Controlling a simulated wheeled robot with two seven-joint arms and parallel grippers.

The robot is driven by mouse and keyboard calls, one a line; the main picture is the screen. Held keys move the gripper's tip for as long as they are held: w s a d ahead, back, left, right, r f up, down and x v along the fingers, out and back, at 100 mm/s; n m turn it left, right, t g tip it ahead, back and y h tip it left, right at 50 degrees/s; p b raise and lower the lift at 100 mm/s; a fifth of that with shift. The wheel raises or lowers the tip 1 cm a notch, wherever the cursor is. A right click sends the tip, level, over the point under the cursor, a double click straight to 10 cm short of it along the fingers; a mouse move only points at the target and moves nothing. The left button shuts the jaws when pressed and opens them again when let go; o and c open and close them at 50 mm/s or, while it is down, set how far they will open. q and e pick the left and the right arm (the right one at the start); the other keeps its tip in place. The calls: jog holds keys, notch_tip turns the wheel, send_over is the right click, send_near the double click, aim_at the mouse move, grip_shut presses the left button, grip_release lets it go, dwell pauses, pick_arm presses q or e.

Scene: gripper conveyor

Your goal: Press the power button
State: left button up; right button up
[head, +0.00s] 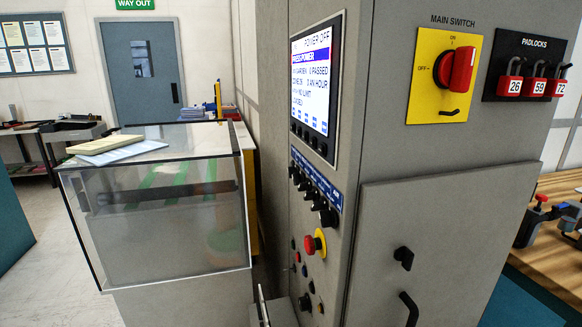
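A tall grey control cabinet (385,190) stands in the middle of the head view. Its screen (313,85) is lit and reads "POWER OFF" with "PRESS POWER" on a highlighted line. Below it is a row of black knobs (312,192) under a blue label strip. Lower down are a red mushroom button (312,244) on a yellow ring and several small buttons (304,271), seen at a steep angle. I cannot tell which one is the power button, as labels are too small to read. Neither of my grippers can be made out.
A clear-walled guard box (165,215) with papers (118,148) on top stands left of the cabinet. A red main switch (457,70) on a yellow plate and red padlocks (536,86) are on the cabinet's right face. A wooden bench (550,255) is at the right.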

grip_shut()
jog(key=shift+d, duration=0.15)
dwell(1.3)
